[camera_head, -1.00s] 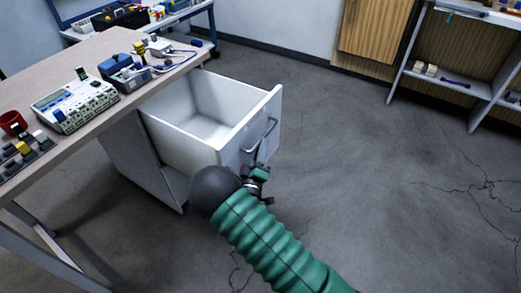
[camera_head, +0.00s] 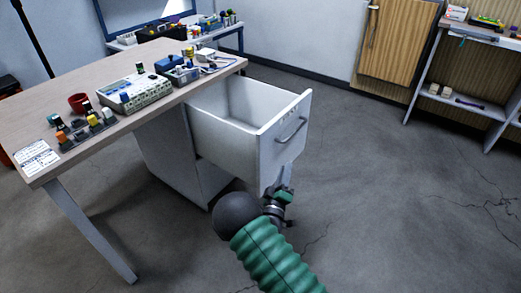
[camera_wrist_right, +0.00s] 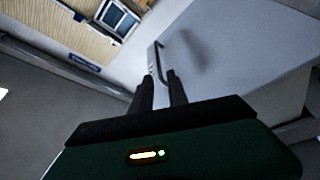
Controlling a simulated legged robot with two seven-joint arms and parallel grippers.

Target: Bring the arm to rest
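My right gripper (camera_head: 285,182) is low in front of the open drawer's front panel, below its handle (camera_head: 291,131). In the right wrist view, its two dark fingers (camera_wrist_right: 162,88) stand a little apart with nothing held between them. The handle (camera_wrist_right: 156,62) shows just beyond the fingertips, and the gripper looks clear of it. My green-sleeved right arm comes in from the bottom. The white drawer (camera_head: 232,138) is pulled out from the cabinet under the table and looks empty inside. My left gripper is in no view.
A shelf (camera_head: 462,103) stands at far right. The floor (camera_head: 375,200) to the right of the drawer is clear.

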